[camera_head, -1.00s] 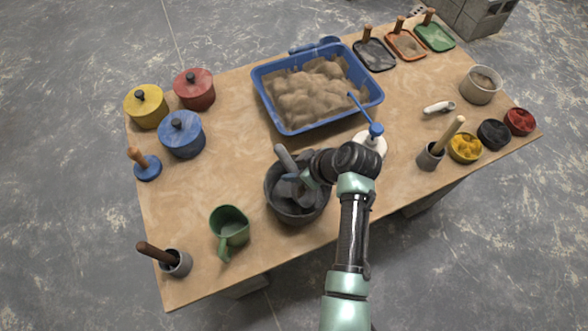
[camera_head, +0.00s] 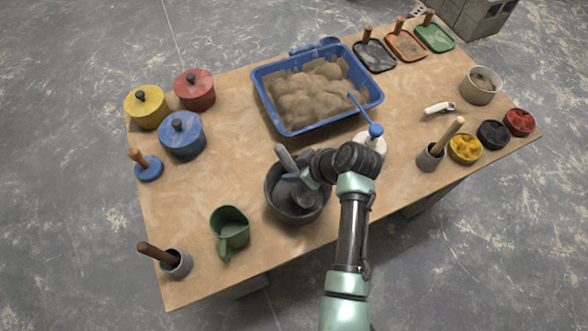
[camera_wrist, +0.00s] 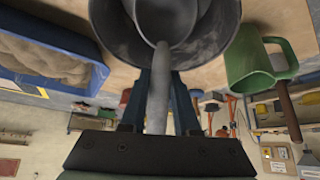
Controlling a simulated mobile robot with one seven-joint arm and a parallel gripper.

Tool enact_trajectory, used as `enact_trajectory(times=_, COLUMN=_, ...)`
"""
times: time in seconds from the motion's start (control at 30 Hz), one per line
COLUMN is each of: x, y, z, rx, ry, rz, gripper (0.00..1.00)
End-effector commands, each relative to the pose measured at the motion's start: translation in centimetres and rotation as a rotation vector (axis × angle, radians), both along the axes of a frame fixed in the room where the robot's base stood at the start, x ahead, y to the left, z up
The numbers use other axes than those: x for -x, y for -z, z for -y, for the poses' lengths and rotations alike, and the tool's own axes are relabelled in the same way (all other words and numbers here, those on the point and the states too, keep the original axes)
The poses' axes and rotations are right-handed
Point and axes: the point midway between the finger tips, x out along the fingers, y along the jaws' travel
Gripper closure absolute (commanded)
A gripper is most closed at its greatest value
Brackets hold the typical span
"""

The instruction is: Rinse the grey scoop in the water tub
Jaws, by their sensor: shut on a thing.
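The grey scoop (camera_head: 285,158) is held by its handle in my gripper (camera_head: 309,178). Its bowl is inside the dark grey tub (camera_head: 275,203) at the front middle of the table. In the wrist view the scoop's pale grey handle (camera_wrist: 159,92) runs between the two blue-grey fingers (camera_wrist: 158,108), which are shut on it. The scoop's bowl (camera_wrist: 168,15) shows at the top of that view, within the tub's rim (camera_wrist: 104,30). My wrist and gripper cover part of the tub in the head view. I cannot make out the water level.
A green jug (camera_head: 229,228) stands just left of the tub. A blue tray of sand (camera_head: 262,95) lies behind it. A white container with a blue-handled tool (camera_head: 376,130) is close behind my wrist. Lidded pots, including a blue one (camera_head: 182,145), stand at the left. Bare table lies around the jug.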

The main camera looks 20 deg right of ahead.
Motion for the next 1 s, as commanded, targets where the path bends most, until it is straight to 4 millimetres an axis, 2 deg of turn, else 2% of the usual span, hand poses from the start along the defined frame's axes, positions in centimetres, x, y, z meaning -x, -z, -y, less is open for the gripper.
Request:
enact_trajectory(times=0.13, x=0.0, y=-0.3, z=0.0, rx=0.0, ry=0.001, rz=0.001, gripper=1.0)
enact_trajectory(times=0.53, x=0.0, y=1.8, z=0.0, rx=0.0, ry=0.001, rz=0.001, gripper=1.0)
enact_trajectory(times=1.0, x=0.0, y=-0.5, z=0.0, rx=0.0, ry=0.001, rz=0.001, gripper=1.0)
